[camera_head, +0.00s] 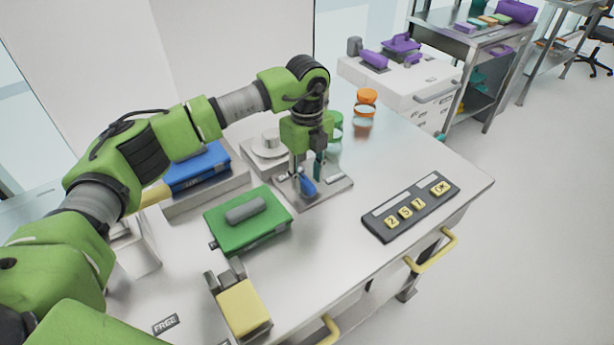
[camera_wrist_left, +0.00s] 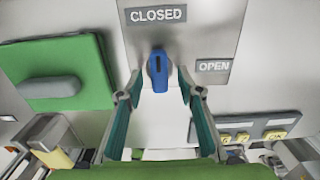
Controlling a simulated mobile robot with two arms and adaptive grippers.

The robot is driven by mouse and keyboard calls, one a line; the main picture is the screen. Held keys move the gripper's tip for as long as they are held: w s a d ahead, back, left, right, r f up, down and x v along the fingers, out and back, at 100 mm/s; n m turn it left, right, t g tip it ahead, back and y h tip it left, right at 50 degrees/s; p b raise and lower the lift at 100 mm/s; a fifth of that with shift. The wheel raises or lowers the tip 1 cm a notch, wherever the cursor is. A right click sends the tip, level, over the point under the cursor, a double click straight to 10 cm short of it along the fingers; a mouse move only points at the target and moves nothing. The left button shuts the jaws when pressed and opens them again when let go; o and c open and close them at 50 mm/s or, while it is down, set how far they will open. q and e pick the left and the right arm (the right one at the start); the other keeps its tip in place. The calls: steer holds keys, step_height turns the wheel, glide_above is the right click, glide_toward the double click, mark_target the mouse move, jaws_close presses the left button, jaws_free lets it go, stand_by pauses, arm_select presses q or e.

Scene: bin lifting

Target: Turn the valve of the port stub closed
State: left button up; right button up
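The valve's blue handle (camera_head: 308,187) sits on a metal plate (camera_head: 333,190) on the bench. In the left wrist view the blue handle (camera_wrist_left: 158,72) stands upright in the picture, in line with the CLOSED label (camera_wrist_left: 156,14) above it. The OPEN label (camera_wrist_left: 213,66) is to its right. My left gripper (camera_head: 307,176) points down over the handle. Its teal-padded fingers are apart, one on each side of the handle, with gaps visible in the left wrist view (camera_wrist_left: 160,82). My right gripper is not in view.
A green block with a grey grip (camera_head: 250,222) lies left of the plate. A dark keypad (camera_head: 410,207) is to the right. A blue case (camera_head: 197,168), a white round fixture (camera_head: 268,146) and orange-lidded jars (camera_head: 365,105) stand behind. A yellow-topped block (camera_head: 242,305) is in front.

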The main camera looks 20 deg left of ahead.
mark_target(307, 182)
arm_select(q)
step_height(307, 182, up, 12)
stand_by(0.7)
stand_by(0.4)
